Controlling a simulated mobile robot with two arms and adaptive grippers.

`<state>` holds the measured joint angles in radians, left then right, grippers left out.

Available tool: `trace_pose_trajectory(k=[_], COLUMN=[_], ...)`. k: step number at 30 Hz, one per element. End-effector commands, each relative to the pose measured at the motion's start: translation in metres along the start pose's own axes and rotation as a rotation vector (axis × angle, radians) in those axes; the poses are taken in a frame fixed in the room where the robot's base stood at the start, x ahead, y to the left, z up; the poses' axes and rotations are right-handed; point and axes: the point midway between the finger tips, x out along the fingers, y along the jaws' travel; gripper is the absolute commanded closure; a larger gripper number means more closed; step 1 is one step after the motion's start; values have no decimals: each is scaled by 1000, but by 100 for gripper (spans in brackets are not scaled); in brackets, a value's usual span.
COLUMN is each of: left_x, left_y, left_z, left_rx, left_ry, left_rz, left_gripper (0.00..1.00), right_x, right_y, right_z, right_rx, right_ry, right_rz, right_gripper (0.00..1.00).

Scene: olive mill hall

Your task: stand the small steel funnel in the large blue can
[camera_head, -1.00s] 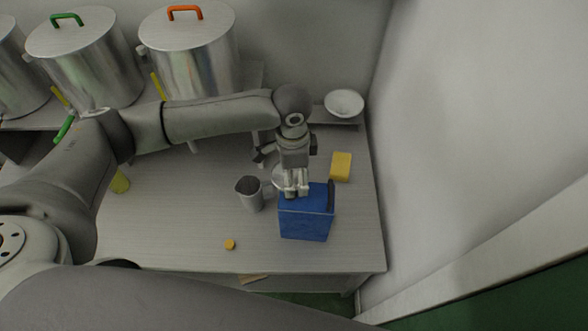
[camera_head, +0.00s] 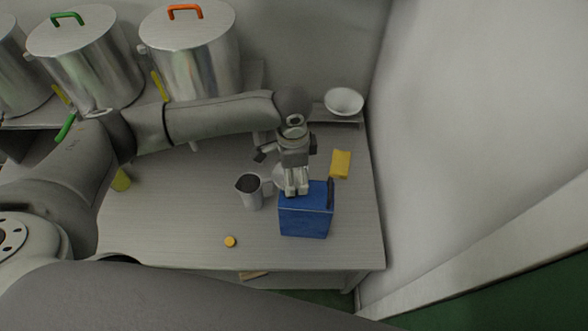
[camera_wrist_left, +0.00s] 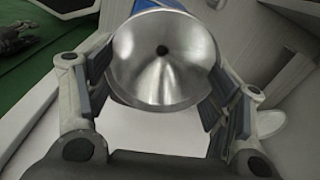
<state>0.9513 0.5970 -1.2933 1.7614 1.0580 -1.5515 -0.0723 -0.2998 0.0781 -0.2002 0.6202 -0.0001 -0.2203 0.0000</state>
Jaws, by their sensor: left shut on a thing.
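My left gripper (camera_head: 297,190) is shut on the small steel funnel, which shows in the left wrist view (camera_wrist_left: 165,60) as a shiny cone with a dark hole at its middle, its wide mouth facing the camera. A pale rim of the funnel (camera_head: 279,178) shows just left of the fingers in the head view. The large blue can (camera_head: 305,217) stands upright on the table, with a dark handle on its right. The fingers overlap the can's back top edge in the picture. I cannot tell whether the funnel's spout is in the can's opening. My right gripper is not in view.
A metal jug (camera_head: 250,192) stands close left of the can. A yellow sponge-like block (camera_head: 341,163) lies behind it, a white bowl (camera_head: 344,101) farther back. A yellow cap (camera_head: 230,241) lies at the front. The table's left part is mostly clear; a wall bounds the right.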

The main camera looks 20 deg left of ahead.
Motion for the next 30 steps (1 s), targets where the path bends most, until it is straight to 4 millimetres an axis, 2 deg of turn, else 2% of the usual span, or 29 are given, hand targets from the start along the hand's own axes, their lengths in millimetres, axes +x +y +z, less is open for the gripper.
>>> trace_pose_trajectory(k=[18,30], left_x=[1,2], left_y=[0,0], left_z=[0,0], left_rx=[-1,0], left_ry=[-1,0], left_rz=[0,0], left_gripper=[46,46], right_x=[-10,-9], right_y=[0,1], right_z=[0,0], right_rx=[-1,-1], right_ry=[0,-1], right_rz=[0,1], right_gripper=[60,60])
